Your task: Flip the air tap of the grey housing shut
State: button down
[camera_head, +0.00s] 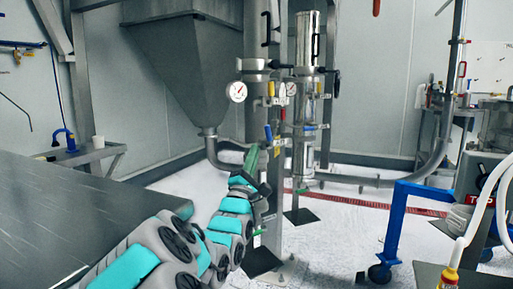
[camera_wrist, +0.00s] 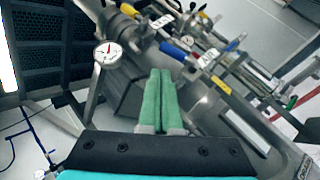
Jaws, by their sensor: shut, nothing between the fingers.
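The grey housing (camera_head: 256,100) is the matte upright column left of a shinier cylinder; part of it also shows in the wrist view (camera_wrist: 205,110). Small lever taps with coloured handles sit on its side. A blue handle (camera_head: 268,132) is just above my gripper (camera_head: 252,158) in the head view. In the wrist view a blue handle (camera_wrist: 173,51) lies beyond my green fingertips (camera_wrist: 157,72), with a visible gap in the picture.
A pressure gauge (camera_head: 236,91) juts from the housing's left. The shiny cylinder (camera_head: 304,110) with its own taps stands close right. A grey hopper (camera_head: 195,60) is behind. A metal table (camera_head: 70,195) is at left, a blue wheeled frame (camera_head: 397,225) at right.

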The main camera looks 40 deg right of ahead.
jog(key=shift+v, duration=0.8)
